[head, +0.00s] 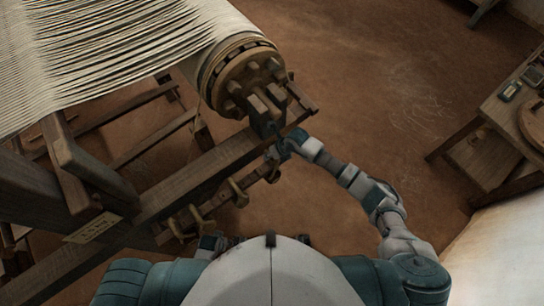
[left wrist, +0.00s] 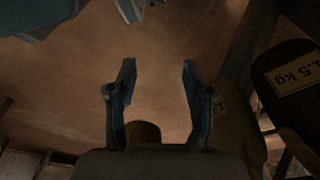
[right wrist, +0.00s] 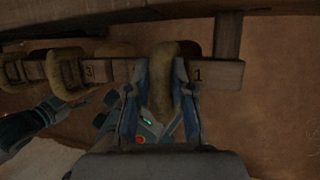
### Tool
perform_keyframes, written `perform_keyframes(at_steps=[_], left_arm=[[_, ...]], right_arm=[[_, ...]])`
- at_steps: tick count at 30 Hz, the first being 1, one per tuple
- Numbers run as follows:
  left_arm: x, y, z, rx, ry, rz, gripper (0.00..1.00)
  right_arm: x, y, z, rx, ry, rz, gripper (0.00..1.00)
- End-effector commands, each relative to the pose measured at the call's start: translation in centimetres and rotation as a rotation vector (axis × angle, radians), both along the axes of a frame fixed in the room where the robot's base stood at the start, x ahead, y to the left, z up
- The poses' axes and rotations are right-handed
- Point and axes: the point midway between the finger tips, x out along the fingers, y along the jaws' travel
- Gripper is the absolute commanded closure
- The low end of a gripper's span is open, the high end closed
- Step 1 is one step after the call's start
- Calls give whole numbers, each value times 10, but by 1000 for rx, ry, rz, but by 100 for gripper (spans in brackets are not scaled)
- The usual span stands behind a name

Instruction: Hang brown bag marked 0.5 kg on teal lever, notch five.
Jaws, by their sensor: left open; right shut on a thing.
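A wooden lever bar (right wrist: 120,72) with numbers 1 and 3 showing crosses the right wrist view; no teal shows on it. Several thick brown loops sit around it, one (right wrist: 66,72) beside the 3. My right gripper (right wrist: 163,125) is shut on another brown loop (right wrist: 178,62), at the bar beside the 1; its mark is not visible. My right gripper also shows in the head view (head: 277,153), at the lever's outer end. My left gripper (left wrist: 157,75) is open and empty. A dark bag marked 1.5 kg (left wrist: 290,95) and a brown bag (left wrist: 235,135) with a partly hidden label are right of it.
The loom's cloth roller (head: 240,70) and a long wooden beam (head: 200,172) stand close to my right gripper. A table (head: 495,105) stands at the right. Open brown floor (head: 400,70) lies between.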

Motion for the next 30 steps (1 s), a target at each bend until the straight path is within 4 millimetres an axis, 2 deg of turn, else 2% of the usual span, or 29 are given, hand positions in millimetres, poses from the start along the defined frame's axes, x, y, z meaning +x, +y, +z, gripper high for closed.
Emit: perform_keyframes(at_steps=[15,30], left_arm=[[14,-2,33,-2,-13,4,49],[16,-2,38,-2,-13,4,49]], right_arm=[[1,1,-21,2,-1,0,100],[1,1,-23,3,-2,0,100]])
